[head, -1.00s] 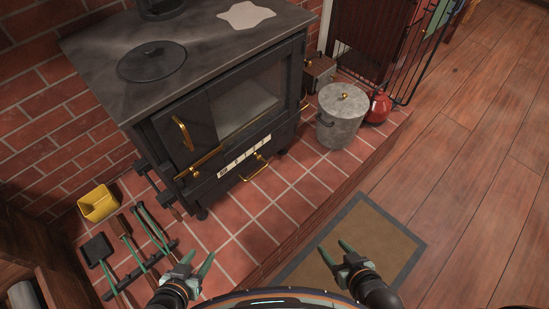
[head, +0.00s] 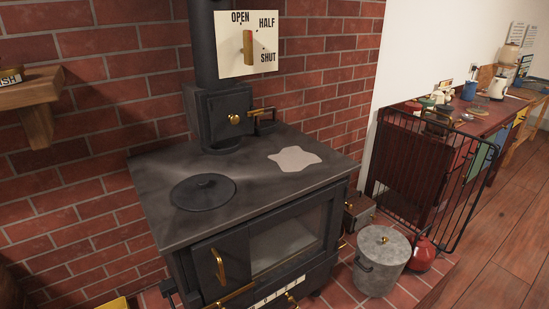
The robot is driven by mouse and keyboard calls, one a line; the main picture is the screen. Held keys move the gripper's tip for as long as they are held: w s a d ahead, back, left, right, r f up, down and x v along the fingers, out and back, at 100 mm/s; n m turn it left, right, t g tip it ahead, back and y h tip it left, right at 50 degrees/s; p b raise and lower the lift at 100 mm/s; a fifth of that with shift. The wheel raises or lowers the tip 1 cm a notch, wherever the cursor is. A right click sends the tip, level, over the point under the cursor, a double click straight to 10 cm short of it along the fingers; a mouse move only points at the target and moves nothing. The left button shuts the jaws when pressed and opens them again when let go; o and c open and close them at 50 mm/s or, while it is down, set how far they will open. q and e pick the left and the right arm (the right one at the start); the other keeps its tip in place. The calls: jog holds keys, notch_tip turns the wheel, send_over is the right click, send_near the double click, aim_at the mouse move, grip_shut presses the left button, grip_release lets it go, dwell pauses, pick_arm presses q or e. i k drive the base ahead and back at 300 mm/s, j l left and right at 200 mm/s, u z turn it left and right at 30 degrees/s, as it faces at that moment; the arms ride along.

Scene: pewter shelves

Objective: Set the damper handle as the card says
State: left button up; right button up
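A white plate (head: 236,62) lettered OPEN, HALF and SHUT is on the brick wall beside the black stove pipe. An upright brass-coloured handle (head: 248,48) sits in front of it, its upper end nearest OPEN. I cannot tell its exact setting. Below, the dark flue box (head: 205,105) on the stove carries a brass knob (head: 233,118) and a short brass-topped bar (head: 262,110). No card with a readable instruction shows; small cards (head: 517,36) on the far right wall are too small to read. Neither gripper is in view.
The black stove (head: 150,195) has a round lid (head: 203,191) and a pale patch (head: 295,159) on top. A grey lidded bin (head: 378,270), a red round vessel (head: 422,255) and a black wire guard (head: 400,165) stand to the right. A wooden shelf (head: 40,90) juts out at left.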

aim_at(248, 49)
jog(key=l+u, duration=0.25)
jog(key=l, duration=0.65)
jog(key=l+u, duration=0.3)
jog(key=l, duration=0.6)
jog(key=l+u, duration=0.25)
jog(key=l, duration=0.6)
